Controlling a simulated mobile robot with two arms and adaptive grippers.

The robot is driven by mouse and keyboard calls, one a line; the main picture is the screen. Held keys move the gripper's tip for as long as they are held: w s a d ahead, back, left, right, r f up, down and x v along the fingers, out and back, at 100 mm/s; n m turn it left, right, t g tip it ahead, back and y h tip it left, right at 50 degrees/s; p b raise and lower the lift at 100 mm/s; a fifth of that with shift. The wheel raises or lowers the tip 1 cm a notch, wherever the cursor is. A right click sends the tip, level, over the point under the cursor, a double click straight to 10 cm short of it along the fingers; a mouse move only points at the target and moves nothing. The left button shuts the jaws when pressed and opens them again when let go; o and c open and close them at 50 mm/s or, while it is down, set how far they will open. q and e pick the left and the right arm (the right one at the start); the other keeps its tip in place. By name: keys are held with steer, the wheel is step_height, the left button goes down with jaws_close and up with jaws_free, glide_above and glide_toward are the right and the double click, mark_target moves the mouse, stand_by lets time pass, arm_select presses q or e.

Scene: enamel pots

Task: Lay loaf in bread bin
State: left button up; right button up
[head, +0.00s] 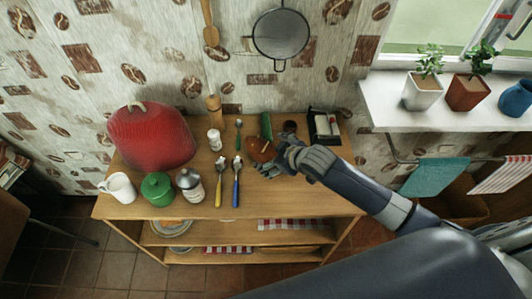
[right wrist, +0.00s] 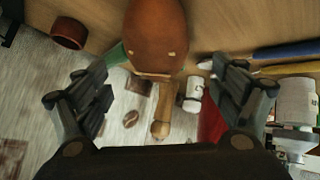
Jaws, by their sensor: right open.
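The brown loaf (head: 262,149) is on the wooden table top, right of the middle. My right gripper (head: 284,156) is close beside it, on its right, and hides part of it. In the right wrist view the loaf (right wrist: 155,38) shows between and beyond the two spread fingers (right wrist: 162,95), with visible room on both sides. A large red rounded container (head: 150,137) with a pale handle on top, apparently the bread bin, stands at the table's left; I cannot see into it. My left gripper is not in view.
Cutlery with blue and yellow handles (head: 236,180), a white shaker (head: 215,140) and a wooden mill (head: 214,108) stand or lie between loaf and red container. A white mug (head: 118,187), green pot (head: 157,188) and grey canister (head: 190,184) line the front left. A black-and-white holder (head: 324,127) stands back right.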

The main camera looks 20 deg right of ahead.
mark_target(268, 153)
steer(key=shift+p+x, duration=0.3)
steer(key=shift+x, duration=2.2)
steer(key=shift+d+f, duration=0.2)
steer(key=c, duration=1.6)
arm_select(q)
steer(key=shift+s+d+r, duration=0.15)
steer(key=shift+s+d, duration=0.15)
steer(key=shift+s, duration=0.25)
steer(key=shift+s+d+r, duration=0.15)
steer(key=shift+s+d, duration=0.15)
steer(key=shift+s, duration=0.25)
arm_select(e)
steer(key=shift+o, duration=0.2)
steer(key=shift+r, duration=0.15)
